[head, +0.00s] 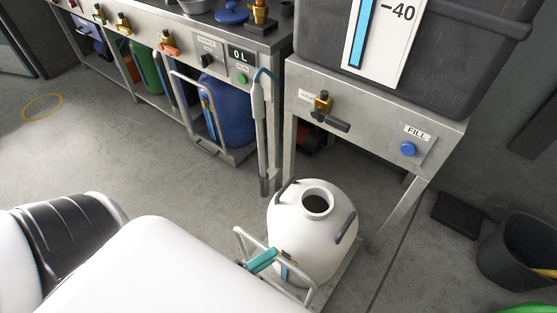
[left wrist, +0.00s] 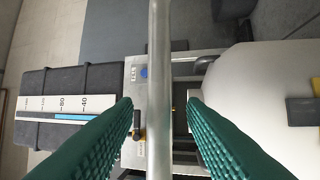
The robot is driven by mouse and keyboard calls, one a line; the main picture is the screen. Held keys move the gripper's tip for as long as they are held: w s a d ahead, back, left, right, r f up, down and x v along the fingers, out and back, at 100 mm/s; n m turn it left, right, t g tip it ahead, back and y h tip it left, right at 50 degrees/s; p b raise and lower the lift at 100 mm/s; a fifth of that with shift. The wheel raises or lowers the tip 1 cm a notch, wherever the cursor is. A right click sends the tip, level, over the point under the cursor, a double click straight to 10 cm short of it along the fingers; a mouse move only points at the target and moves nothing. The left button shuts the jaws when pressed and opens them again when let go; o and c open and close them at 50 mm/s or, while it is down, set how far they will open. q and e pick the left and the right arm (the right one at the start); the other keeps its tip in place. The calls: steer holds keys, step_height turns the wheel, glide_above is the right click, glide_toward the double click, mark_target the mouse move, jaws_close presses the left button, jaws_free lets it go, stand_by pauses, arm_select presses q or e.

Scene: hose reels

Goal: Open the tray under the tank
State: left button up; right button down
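The dark tank (head: 420,50) with a blue level gauge sits on a grey metal stand (head: 370,105); it also shows in the left wrist view (left wrist: 85,75). A low metal tray (head: 351,260) with a tubular handle (head: 242,242) stands out in front of the stand at floor level and carries a white jug (head: 318,235). My left gripper (head: 262,262) is at the handle. In the left wrist view its teal fingers (left wrist: 160,106) are apart, one on each side of the handle bar (left wrist: 159,60), with gaps visible. My right gripper is not in view.
The stand has a brass valve (head: 323,104) and a blue FILL button (head: 408,149). A bench with a 0 L display (head: 241,55) and a blue container (head: 228,110) is at left. A black bin (head: 520,250) stands at right.

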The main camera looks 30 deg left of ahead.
arm_select(q)
steer(key=v, duration=0.8)
steer(key=shift+s, duration=0.2)
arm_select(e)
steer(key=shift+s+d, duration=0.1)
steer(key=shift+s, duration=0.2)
arm_select(q)
steer(key=shift+a, duration=0.1)
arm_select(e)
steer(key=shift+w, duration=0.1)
arm_select(q)
steer(key=shift+s, duration=0.1)
